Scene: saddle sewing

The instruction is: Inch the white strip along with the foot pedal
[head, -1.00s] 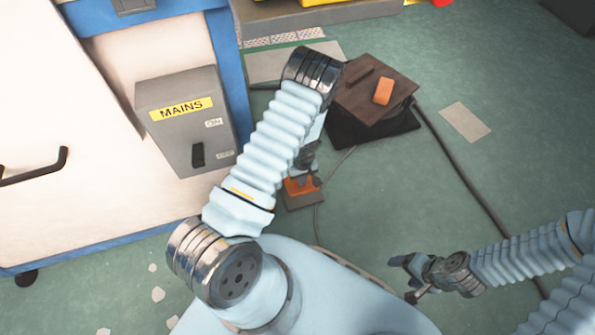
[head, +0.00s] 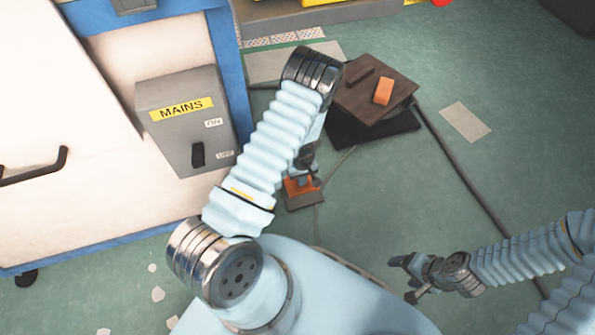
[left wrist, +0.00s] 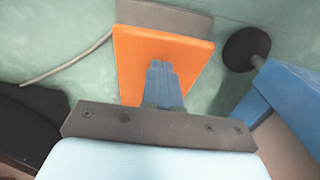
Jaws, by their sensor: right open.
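The foot pedal has an orange plate (head: 291,187) on a grey base and lies on the green floor. In the left wrist view the orange plate (left wrist: 135,62) fills the upper middle, with a grey part (left wrist: 170,16) at its far end. My left gripper (head: 311,181) points down at the pedal, partly hidden behind my arm. Its blue fingers (left wrist: 159,70) are together over the orange plate with nothing between them. I cannot tell whether they touch it. My right gripper (head: 402,275) is open and empty above the floor at right. The white strip is not in view.
A grey MAINS switch box (head: 188,125) is on the cabinet at left. A brown board (head: 365,92) with an orange block (head: 384,91) stands behind the pedal. A dark cable (head: 455,165) crosses the floor. The floor right of the pedal is mostly clear.

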